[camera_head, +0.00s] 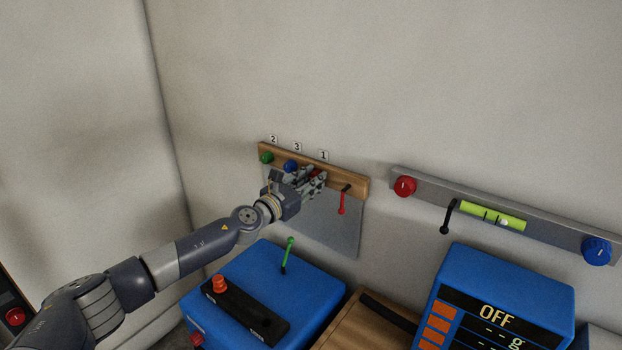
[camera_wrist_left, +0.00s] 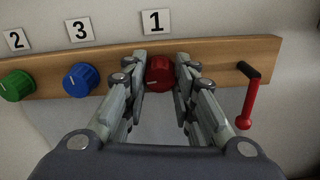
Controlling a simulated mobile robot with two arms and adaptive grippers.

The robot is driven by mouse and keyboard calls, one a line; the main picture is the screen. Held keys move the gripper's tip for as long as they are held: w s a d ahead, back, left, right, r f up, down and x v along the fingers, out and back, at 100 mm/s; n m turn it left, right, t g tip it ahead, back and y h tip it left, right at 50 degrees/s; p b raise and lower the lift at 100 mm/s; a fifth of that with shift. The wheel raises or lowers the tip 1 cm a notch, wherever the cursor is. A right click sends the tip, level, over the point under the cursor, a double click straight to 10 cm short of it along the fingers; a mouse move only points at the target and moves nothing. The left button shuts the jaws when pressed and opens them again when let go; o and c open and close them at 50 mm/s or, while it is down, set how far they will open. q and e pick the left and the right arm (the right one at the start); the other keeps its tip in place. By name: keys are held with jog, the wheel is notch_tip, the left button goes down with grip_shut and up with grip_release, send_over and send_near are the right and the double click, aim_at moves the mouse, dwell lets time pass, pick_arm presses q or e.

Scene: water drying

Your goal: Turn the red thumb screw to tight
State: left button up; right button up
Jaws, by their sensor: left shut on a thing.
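The red knob (camera_wrist_left: 159,74) sits under the label "1" on a wooden strip (camera_wrist_left: 220,54) fixed to the wall. A pale line marks its face, pointing roughly sideways in the left wrist view. My left gripper (camera_head: 315,178) is at the strip, its fingers closed on the two sides of this knob. In the head view the fingers hide most of the knob. Another red knob (camera_head: 405,186) is on the grey bar to the right, with no gripper near it. My right gripper is not in view.
A blue knob (camera_wrist_left: 81,79) and a green knob (camera_wrist_left: 17,85) are left of the held knob. A red-handled crank (camera_wrist_left: 247,100) hangs to its right. Below are a blue box (camera_head: 245,272) with a green lever (camera_head: 288,254) and a blue scale (camera_head: 520,272) reading "OFF".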

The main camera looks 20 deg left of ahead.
pick_arm(q)
jog(key=shift+m, duration=0.7)
jog(key=o, duration=1.1)
jog(key=shift+f, duration=0.1)
jog(key=shift+c, duration=0.2)
jog(key=v, duration=1.2)
